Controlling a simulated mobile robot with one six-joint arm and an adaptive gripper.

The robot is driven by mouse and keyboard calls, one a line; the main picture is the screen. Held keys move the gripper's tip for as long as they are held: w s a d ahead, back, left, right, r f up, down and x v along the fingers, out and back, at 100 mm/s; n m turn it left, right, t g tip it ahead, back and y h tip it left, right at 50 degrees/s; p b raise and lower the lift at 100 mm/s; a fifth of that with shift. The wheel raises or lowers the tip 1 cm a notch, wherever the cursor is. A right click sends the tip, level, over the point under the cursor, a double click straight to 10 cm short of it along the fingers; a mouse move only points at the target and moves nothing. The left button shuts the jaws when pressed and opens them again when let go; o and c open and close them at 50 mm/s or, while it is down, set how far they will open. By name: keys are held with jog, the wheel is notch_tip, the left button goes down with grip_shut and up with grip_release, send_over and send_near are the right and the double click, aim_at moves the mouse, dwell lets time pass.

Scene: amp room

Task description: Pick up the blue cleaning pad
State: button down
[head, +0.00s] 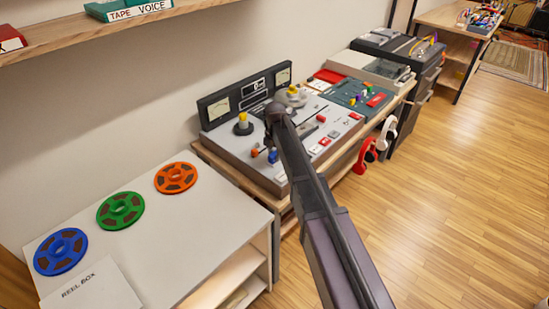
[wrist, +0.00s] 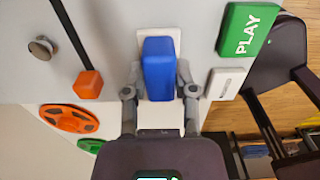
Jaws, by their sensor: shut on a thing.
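The blue cleaning pad (wrist: 158,70) is a small upright block between the fingers of my gripper (wrist: 159,92) in the wrist view. The two grey fingers press on its left and right sides. A white strip shows behind the pad, above and below it; I cannot tell whether the pad touches it. In the head view a small blue piece (head: 272,156), which looks like the pad, shows low over the front of the tape machine (head: 236,153). My arm hides most of the gripper there.
Blue (head: 61,251), green (head: 120,211) and orange (head: 176,178) reels lie on the white table at left. Floor at right is clear.

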aim_at(274, 153)
jog(key=shift+r, duration=0.15)
notch_tip(274, 153, up, 3)
jog(key=p, duration=0.3)
jog(key=shift+r+p, duration=0.15)
jog(key=shift+p, duration=0.2)
jog(key=s+d, duration=0.2)
jog(key=s, duration=0.5)
jog(key=s+d+r+p, duration=0.1)
jog(key=s+d, duration=0.1)
jog(key=s, duration=0.6)
jog(key=shift+s+d+r, duration=0.15)
jog(key=shift+d+r, duration=0.05)
jog(key=shift+d, duration=0.1)
jog(key=c, duration=1.1)
grip_release()
jog(key=shift+c, duration=0.2)
grip_shut()
jog(key=shift+s, duration=0.1)
